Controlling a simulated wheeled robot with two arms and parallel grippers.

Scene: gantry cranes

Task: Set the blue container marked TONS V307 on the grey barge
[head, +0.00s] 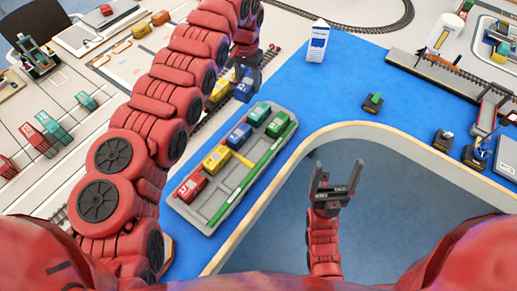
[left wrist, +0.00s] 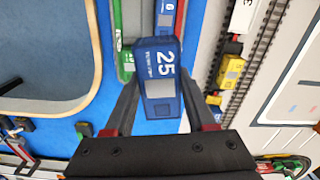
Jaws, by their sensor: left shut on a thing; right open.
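My left gripper (head: 248,68) is shut on a blue container (head: 244,88), beyond the far end of the grey barge in the head view. The left wrist view shows this container (left wrist: 158,75) between the fingers, with a large white 25; its smaller lettering is unreadable. The grey barge (head: 209,212) has green strips and lies on the blue surface. The barge's edge (left wrist: 118,40) also shows beside the held container. My right gripper (head: 336,178) is open and empty over the blue-grey floor.
A white and blue box (head: 317,42) stands upright at the back of the blue surface. A small dark thing with a green top (head: 373,101) stands right of the barge. Rails with yellow wagons (left wrist: 230,75) run beside the blue surface. Blue surface between barge and white box is mostly clear.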

